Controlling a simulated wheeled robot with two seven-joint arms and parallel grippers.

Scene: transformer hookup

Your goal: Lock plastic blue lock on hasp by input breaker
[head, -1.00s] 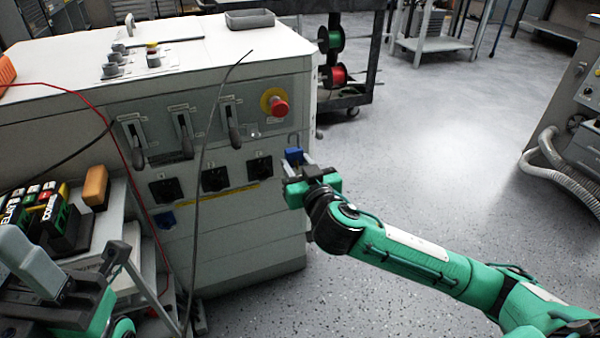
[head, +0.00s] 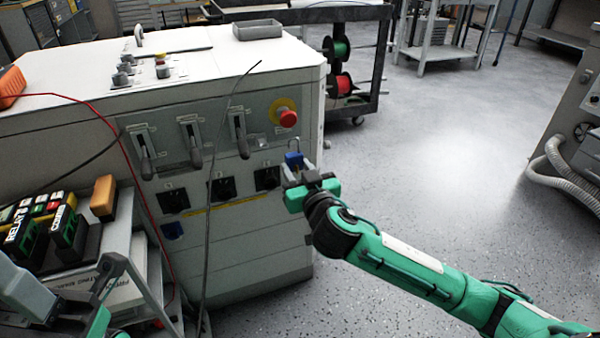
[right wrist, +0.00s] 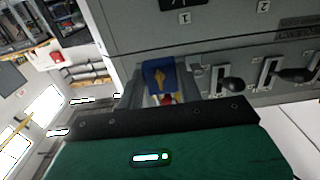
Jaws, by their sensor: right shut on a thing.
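The blue plastic lock (head: 294,159) is held upright in my right gripper (head: 301,177), in front of the cabinet's right end, below the red stop button. In the right wrist view the lock (right wrist: 158,75) shows a yellow mark and sits between the two fingers (right wrist: 157,88). Three breaker levers (head: 241,140) are on the cabinet front, left of the lock; which is the input breaker I cannot tell. A hasp cannot be made out clearly. My left gripper (head: 28,292) is partly in view at the lower left; its jaws are cut off.
The red stop button (head: 288,118) juts from the cabinet front. Black rotary switches (head: 223,187) sit below the levers. A dark cable hangs before the panel. A shelf cart (head: 118,250) with an orange item (head: 103,196) stands at left. The floor at right is clear.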

